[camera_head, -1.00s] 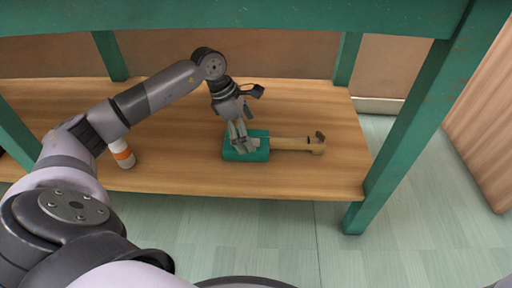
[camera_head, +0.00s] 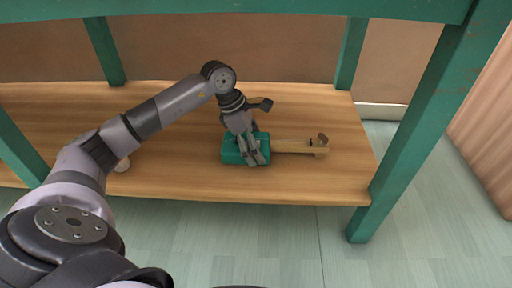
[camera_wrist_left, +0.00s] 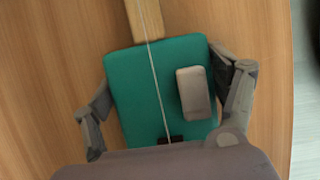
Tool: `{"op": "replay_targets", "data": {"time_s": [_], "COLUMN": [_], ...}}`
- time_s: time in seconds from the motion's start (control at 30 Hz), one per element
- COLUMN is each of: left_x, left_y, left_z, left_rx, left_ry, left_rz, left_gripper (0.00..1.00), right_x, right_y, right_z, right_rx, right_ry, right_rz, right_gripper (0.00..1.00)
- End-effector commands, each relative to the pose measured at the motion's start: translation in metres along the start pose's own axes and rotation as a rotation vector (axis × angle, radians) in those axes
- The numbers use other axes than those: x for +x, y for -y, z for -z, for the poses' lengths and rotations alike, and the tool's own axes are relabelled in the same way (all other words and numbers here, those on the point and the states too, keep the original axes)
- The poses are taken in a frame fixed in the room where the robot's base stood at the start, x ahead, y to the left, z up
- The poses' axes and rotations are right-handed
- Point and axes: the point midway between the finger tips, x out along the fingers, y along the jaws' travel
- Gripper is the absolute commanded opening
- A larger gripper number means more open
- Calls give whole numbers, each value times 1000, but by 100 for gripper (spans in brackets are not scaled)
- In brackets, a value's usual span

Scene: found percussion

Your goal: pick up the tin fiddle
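The tin fiddle lies on the lower wooden shelf, with a teal body (camera_head: 231,152) and a light wooden neck (camera_head: 292,146) pointing right to a peg end. In the left wrist view its teal body (camera_wrist_left: 150,82) carries a string down the middle and a grey block. My left gripper (camera_head: 254,157) is at the body from above. In the left wrist view its fingers (camera_wrist_left: 165,100) stand open on either side of the body; the right finger is close to the body's edge, and I cannot tell if it touches. My right gripper is not in view.
The wooden shelf (camera_head: 180,177) has clear room around the fiddle. A teal table top (camera_head: 240,8) runs above it, with teal legs (camera_head: 412,120) at the corners.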

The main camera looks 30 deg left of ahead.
Motion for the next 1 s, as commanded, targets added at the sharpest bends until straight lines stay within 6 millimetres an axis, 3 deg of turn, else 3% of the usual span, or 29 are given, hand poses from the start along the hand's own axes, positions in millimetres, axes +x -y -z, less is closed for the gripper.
{"op": "replay_targets", "data": {"time_s": [0.53,0.83,1.0], "left_x": [0,-3,-15], "left_y": [0,0,0], "left_z": [0,-1,-6], "left_rx": [0,1,1], "left_ry": [0,1,2], "left_rz": [0,-2,-2], "left_gripper": [41,40,40], "right_x": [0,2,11], "right_y": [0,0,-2], "right_z": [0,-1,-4], "right_rx": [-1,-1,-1], "right_ry": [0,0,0], "right_rz": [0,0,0], "right_gripper": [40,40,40]}}
